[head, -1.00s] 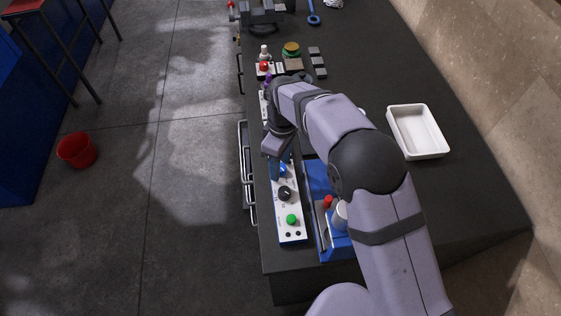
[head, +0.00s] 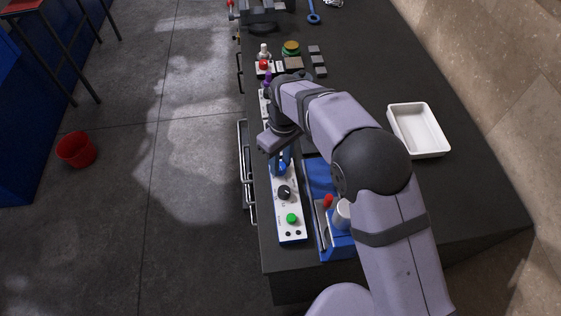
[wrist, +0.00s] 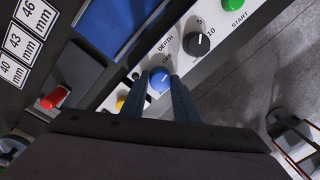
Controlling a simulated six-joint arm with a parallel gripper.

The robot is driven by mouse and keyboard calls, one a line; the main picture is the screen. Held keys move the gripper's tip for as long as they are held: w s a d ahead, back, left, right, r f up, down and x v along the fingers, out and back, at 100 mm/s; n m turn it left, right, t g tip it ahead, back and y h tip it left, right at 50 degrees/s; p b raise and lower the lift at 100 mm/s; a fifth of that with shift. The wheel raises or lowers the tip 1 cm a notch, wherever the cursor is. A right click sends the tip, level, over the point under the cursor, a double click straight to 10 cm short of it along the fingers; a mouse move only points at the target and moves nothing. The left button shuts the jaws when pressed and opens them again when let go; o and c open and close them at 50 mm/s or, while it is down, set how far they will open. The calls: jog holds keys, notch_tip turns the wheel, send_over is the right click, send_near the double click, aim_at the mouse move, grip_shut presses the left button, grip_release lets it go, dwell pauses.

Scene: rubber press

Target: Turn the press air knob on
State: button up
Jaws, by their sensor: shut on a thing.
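A blue round knob (wrist: 160,78) with a pale pointer mark sits on the white control panel (wrist: 218,22) in the wrist view. The small label beside it is too blurred to read in full. My gripper (wrist: 161,84) has its two blue fingers on either side of this knob and is shut on it. In the head view my gripper (head: 281,168) reaches down onto the panel (head: 290,214), and its fingers largely hide the blue knob.
On the panel are a black depth dial (head: 285,192) and a green start button (head: 291,218). A white tray (head: 444,152) lies farther right on the dark bench.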

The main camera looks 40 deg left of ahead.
aim_at(282, 166)
jog(key=m, duration=0.6)
jog(key=shift+b, duration=0.3)
jog(key=m, duration=0.6)
jog(key=shift+r+m+y, duration=0.1)
jog(key=shift+m+y, duration=0.3)
jog(key=o, duration=1.1)
jog(key=shift+c, duration=0.2)
jog(key=shift+d+r+b, duration=0.15)
jog(key=shift+r+b, duration=0.5)
jog(key=shift+r, duration=1.2)
jog(key=shift+d+r+b, duration=0.15)
jog(key=shift+r+b, duration=0.5)
jog(key=shift+r, duration=1.15)
